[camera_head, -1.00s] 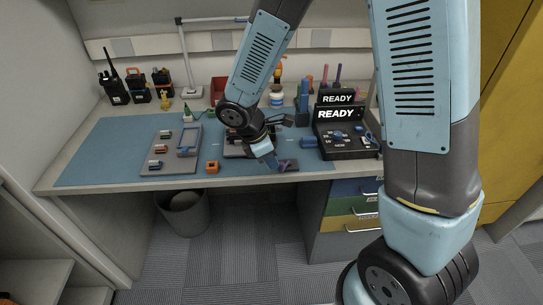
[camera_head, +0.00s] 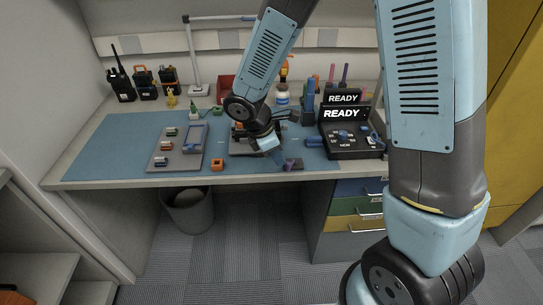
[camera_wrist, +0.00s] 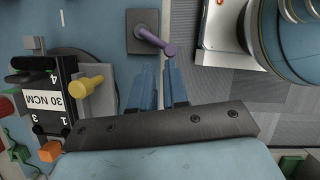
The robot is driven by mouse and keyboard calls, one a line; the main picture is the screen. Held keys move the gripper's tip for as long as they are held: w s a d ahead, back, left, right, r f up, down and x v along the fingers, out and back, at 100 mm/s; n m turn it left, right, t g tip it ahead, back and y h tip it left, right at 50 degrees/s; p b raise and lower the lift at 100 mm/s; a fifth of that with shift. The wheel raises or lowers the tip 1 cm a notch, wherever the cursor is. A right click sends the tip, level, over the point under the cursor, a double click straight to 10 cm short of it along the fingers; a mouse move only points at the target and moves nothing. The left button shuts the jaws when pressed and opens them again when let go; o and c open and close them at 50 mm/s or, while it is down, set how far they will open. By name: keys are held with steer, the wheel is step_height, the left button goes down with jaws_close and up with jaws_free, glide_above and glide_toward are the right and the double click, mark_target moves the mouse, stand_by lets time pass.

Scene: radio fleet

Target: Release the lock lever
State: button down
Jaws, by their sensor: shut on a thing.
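A purple lever (camera_wrist: 150,36) with a round end stands on a small dark base plate (camera_wrist: 136,45) at the top middle of the wrist view. In the head view its base (camera_head: 294,165) lies at the front edge of the blue mat. In the head view my gripper (camera_head: 279,158) points down just left of the lever.
A dark device (camera_wrist: 58,100) marked 30 NCM, with a yellow knob (camera_wrist: 88,84), stands left of my fingers. A grey tray (camera_head: 190,161) and an orange block (camera_head: 217,164) are on the mat (camera_head: 120,150). A console (camera_head: 350,142) reading READY stands at right.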

steer(key=s+a+r, duration=0.2)
steer(key=a+r, duration=0.5)
steer(key=r, duration=0.2)
steer(key=shift+a, duration=0.2)
steer(key=shift+s+r, duration=0.1)
stand_by(0.3)
steer(key=s+d+r+m+t+y, duration=0.1)
steer(key=s+d+r+m+y, duration=0.1)
steer(key=d+r+m, duration=1.15)
steer(key=s+d+r+m+t+y, duration=0.1)
steer(key=s+d+r+m, duration=0.1)
steer(key=s+d, duration=0.3)
steer(key=s+d+r+m+t+y, duration=0.1)
steer(key=s+d+r+m+t, duration=0.1)
steer(key=s+d+m, duration=0.3)
steer(key=d+r, duration=0.1)
steer(key=d, duration=0.3)
steer(key=shift+t, duration=0.3)
steer(key=c, duration=1.8)
jaws_free()
steer(key=shift+c, duration=0.2)
